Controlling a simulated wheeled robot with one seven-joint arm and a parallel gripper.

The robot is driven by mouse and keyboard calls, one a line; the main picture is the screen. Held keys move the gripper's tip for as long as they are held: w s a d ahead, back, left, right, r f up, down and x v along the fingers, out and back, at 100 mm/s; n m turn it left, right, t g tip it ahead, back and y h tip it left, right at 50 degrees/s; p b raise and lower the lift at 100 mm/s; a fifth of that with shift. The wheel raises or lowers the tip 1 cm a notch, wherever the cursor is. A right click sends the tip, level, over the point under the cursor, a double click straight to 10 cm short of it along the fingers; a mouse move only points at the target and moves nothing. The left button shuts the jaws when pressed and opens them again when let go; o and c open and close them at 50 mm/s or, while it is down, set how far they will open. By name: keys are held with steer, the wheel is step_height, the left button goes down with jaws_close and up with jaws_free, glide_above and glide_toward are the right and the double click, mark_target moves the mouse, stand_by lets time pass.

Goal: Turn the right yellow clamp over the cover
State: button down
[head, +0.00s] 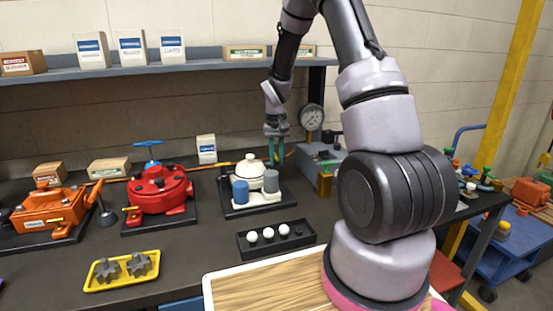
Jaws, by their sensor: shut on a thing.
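A white domed cover (249,168) sits on a white unit on a black base plate (232,212) in the middle of the bench. A blue cylinder (240,191) and a grey cylinder (271,181) stand at its front. My gripper (278,163) points down at the right side of the cover, behind the grey cylinder. Its teal fingers are close together, shut on a small part at the cover's right edge, which I take to be the right yellow clamp. The clamp itself is too small and hidden to make out, so its angle cannot be told.
A grey-blue box (322,172) with a gauge (311,117) stands close on the right. A red motor (160,190) and an orange motor (45,207) stand left. A black tray (262,255) with white balls and a yellow tray (98,285) with gears lie in front.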

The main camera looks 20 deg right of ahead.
steer(key=m, duration=0.4)
steer(key=shift+a+m, duration=0.1)
steer(key=shift+m, duration=0.2)
steer(key=m, duration=0.3)
steer(key=shift+m, duration=0.3)
steer(key=m, duration=0.4)
steer(key=shift+w, duration=0.15)
steer(key=shift+m, duration=2)
steer(key=shift+a, duration=0.1)
steer(key=c, duration=0.8)
jaws_free()
steer(key=shift+o, duration=0.2)
steer(key=shift+r, duration=0.15)
